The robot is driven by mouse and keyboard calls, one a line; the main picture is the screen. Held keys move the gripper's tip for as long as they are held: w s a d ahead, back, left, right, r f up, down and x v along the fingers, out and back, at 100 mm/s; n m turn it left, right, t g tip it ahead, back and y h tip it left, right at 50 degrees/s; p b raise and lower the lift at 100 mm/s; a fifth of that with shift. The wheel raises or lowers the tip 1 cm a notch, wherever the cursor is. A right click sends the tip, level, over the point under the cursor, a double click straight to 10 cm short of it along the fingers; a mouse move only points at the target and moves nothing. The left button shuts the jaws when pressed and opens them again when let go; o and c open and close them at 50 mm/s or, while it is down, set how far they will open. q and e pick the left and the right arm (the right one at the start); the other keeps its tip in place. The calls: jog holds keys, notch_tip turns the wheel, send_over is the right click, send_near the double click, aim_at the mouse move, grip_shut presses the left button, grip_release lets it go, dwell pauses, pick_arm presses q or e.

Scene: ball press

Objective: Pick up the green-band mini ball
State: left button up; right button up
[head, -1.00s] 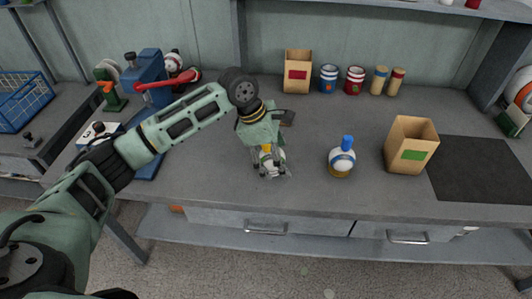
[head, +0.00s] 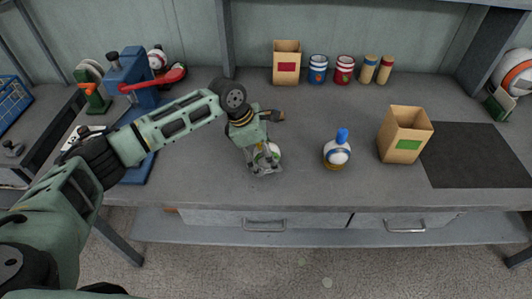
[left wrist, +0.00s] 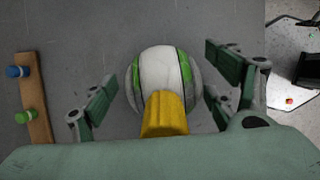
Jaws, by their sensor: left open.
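The green-band mini ball (head: 272,152) is white with green bands and sits on the workbench, partly hidden by my left gripper (head: 264,165) in the head view. In the left wrist view the ball (left wrist: 160,75) lies between the two fingers of the left gripper (left wrist: 162,92). The fingers are open, with a visible gap at the left finger and a narrower one at the right. A yellow piece (left wrist: 165,115) covers the ball's lower part in that view; I cannot tell whether it is attached. My right gripper is not in view.
A blue press with a red lever (head: 135,85) stands left. A red-label box (head: 287,65) and tins stand at the back.

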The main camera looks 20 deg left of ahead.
pick_arm(q)
jog(key=shift+d+f, duration=0.15)
jog(key=shift+d, duration=0.1)
jog(key=shift+c, duration=0.5)
jog(key=c, duration=1.1)
jog(key=shift+r, duration=0.55)
jog(key=r, duration=0.3)
jog(key=shift+s+d+r, duration=0.25)
jog(key=s+d+r, duration=0.4)
jog(key=s+d, duration=0.1)
jog(key=s+d+r, duration=0.2)
jog(key=d, duration=0.1)
jog(key=shift+s+r+b, duration=0.3)
jog(key=shift+b, duration=0.1)
